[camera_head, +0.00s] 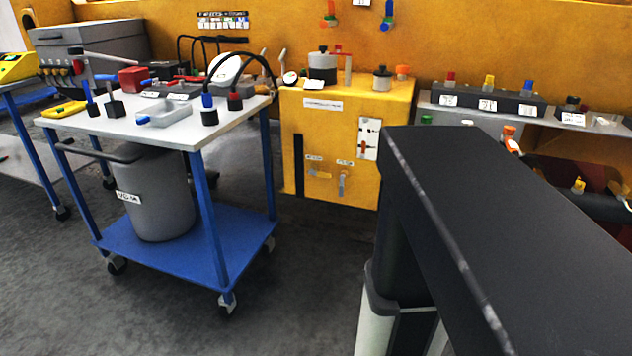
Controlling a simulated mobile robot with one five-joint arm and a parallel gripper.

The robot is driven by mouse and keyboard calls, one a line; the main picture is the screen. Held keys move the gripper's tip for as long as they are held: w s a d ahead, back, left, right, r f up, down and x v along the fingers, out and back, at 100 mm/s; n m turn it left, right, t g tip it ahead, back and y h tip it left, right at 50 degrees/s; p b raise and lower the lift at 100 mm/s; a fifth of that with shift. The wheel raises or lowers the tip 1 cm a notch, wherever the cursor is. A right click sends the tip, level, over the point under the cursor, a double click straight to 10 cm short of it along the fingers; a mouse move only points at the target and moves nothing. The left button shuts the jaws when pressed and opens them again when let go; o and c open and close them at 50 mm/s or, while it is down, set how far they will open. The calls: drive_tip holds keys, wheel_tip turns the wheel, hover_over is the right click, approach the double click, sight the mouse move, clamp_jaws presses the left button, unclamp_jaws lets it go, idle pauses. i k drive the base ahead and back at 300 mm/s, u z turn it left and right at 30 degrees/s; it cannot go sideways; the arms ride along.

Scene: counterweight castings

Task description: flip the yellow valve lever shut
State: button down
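A small yellow handle (578,186) shows at the right, on or beside a dark pipe (598,206) low behind a large black beam. It is too small to tell whether it is a valve lever or how it is turned. A yellow knob (489,82) stands between a red and a blue one on a dark labelled block (508,106) on the back right bench. I cannot tell which of the two is the yellow valve lever. My gripper is not in view.
A blue-legged cart (165,127) with tools on top and a grey bin (152,195) below stands at the left. A yellow cabinet (338,140) stands behind. The black beam (500,220) covers much of the right. Dark floor (310,270) lies clear in the middle.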

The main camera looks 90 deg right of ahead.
sight(319, 174)
drive_tip(key=z, duration=0.05)
drive_tip(key=k, duration=1.7)
drive_tip(key=z, duration=0.4)
drive_tip(key=i, duration=0.8)
drive_tip(key=z, duration=0.05)
